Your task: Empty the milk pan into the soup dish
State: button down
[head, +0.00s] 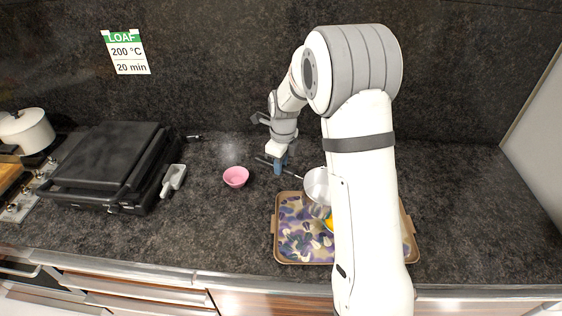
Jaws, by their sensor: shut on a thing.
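The milk pan (316,184) is pale, with a thin dark handle reaching left. It is at the tray's back edge, partly hidden by my arm; whether it is lifted and what is inside cannot be told. My gripper (280,166) is shut on the pan's handle, left of the pan. A small pink bowl (235,177), perhaps the soup dish, stands upright on the counter to the left of my gripper and apart from it.
A brown-rimmed tray (276,225) with a camouflage pattern lies at the counter's front. A black contact grill (110,165), a pale scoop-like thing (173,180) and a white pot (27,130) are to the left. Counter around the pink bowl and at right is clear.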

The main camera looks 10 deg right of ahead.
jog(key=shift+w+a+f+g+h, duration=0.15)
jog(key=shift+f+g+h, duration=0.2)
jog(key=shift+f, duration=0.5)
jog(key=shift+r, duration=0.1)
